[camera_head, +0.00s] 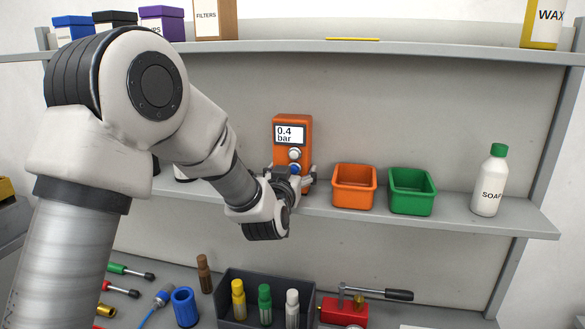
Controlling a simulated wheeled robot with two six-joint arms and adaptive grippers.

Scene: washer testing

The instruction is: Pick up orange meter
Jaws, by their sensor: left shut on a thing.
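The orange meter (305,131) stands upright at the middle shelf in the camera_head view, with a white display reading "0.4 bar" and knobs below it. My left arm reaches in from the left, and my left gripper (297,182) is at the lower part of the meter, shut on it. The gripper hides part of the meter's lower body, and I cannot tell whether its base touches the shelf. My right gripper is not in view.
An orange bin (354,199) and a green bin (411,205) stand right of the meter, then a soap bottle (489,183). The upper shelf (420,48) runs above. Below are a dark tray (237,319) of bottles, a red clamp tool (344,310) and screwdrivers.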

